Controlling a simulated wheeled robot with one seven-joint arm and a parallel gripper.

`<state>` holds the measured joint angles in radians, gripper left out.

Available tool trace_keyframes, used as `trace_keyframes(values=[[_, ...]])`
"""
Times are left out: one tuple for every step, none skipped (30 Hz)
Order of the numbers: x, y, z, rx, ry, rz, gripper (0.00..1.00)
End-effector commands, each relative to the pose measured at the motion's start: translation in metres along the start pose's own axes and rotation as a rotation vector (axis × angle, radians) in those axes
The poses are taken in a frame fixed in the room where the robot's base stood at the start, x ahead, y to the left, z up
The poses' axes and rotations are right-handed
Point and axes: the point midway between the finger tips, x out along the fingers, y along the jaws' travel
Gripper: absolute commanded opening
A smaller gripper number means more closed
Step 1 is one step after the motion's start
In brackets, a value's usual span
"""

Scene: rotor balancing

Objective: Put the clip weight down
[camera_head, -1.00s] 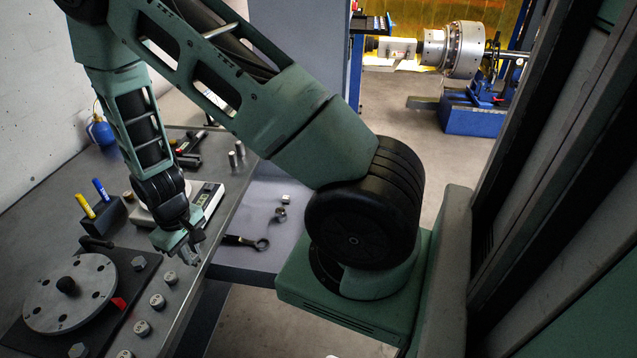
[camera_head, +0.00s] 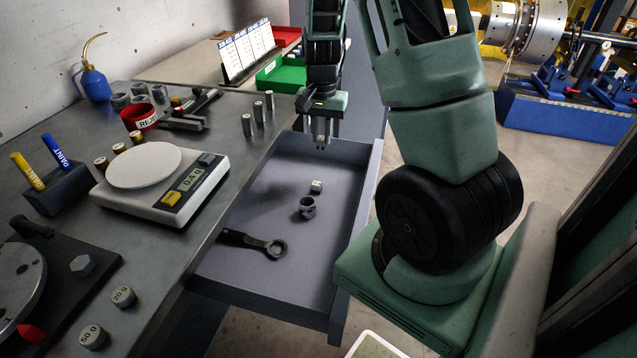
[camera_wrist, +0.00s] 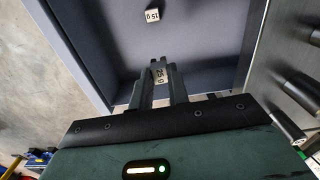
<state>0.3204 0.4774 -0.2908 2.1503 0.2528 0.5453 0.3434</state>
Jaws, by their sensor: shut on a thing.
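My gripper (camera_head: 320,146) hangs above the far end of the open drawer (camera_head: 225,282). In the wrist view my gripper (camera_wrist: 160,70) is shut on a small clip weight (camera_wrist: 160,74), whose label seems to read 25 g. The fingers hide part of it, and I cannot make it out in the head view. Another small weight (camera_head: 316,187) lies on the drawer floor in front of the gripper. It also shows in the wrist view (camera_wrist: 152,15), seemingly marked 15 g.
A dark ring (camera_head: 307,208) and a wrench (camera_head: 258,243) lie in the drawer, with bare floor around them. The scale (camera_head: 165,195) and several steel cylinders (camera_head: 248,125) stand on the bench to the left. A green tray (camera_head: 282,75) is behind.

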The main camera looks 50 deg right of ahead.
Motion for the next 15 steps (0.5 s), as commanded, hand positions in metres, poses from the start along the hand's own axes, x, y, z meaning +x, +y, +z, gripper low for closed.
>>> trace_keyframes(values=[[0.004, 0.003, -0.002, 0.021, 0.0, -0.001, 0.0], [0.006, 0.005, -0.003, 0.029, -0.001, -0.001, 0.0], [0.009, 0.006, -0.003, 0.036, -0.002, -0.001, 0.0], [0.013, 0.006, -0.003, 0.04, -0.004, 0.0, 0.0], [0.018, 0.007, -0.004, 0.042, -0.004, 0.0, 0.0], [0.026, 0.008, -0.003, 0.044, -0.005, 0.001, 0.0], [0.032, 0.008, -0.003, 0.043, -0.005, 0.002, 0.0], [0.037, 0.007, -0.003, 0.041, -0.005, 0.001, 0.0], [0.044, 0.007, -0.003, 0.04, -0.006, 0.001, 0.0], [0.049, 0.007, -0.003, 0.041, -0.004, 0.0, 0.0], [0.053, 0.007, -0.003, 0.042, -0.004, 0.0, 0.0], [0.058, 0.007, -0.004, 0.042, -0.004, 0.0, 0.0], [0.06, 0.007, -0.004, 0.041, -0.002, 0.0, 0.0], [0.062, 0.006, -0.004, 0.04, -0.002, -0.001, 0.0], [0.064, 0.006, -0.004, 0.039, -0.002, -0.001, 0.0]])
